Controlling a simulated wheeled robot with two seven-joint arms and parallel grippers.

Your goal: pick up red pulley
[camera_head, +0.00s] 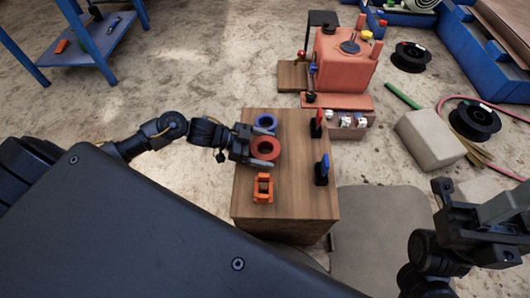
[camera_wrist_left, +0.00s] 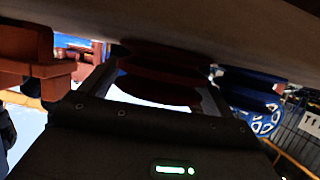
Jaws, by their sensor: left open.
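The red pulley (camera_head: 266,149) lies on the wooden crate-like table (camera_head: 290,165), near its left edge. My left gripper (camera_head: 262,150) reaches in from the left and is open, with its fingers on either side of the pulley. Whether they touch it cannot be told. In the left wrist view the red pulley (camera_wrist_left: 165,85) is dark and shadowed between the fingers, partly hidden by the gripper body. My right gripper (camera_head: 460,205) is at the lower right, away from the table; its jaws are not clear.
A blue pulley (camera_head: 265,122) lies just behind the red one. An orange bracket (camera_head: 263,188) stands in front. Red (camera_head: 317,123) and blue (camera_head: 322,169) upright parts stand along the table's right side. A red machine (camera_head: 343,62) stands behind the table. The table's middle is clear.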

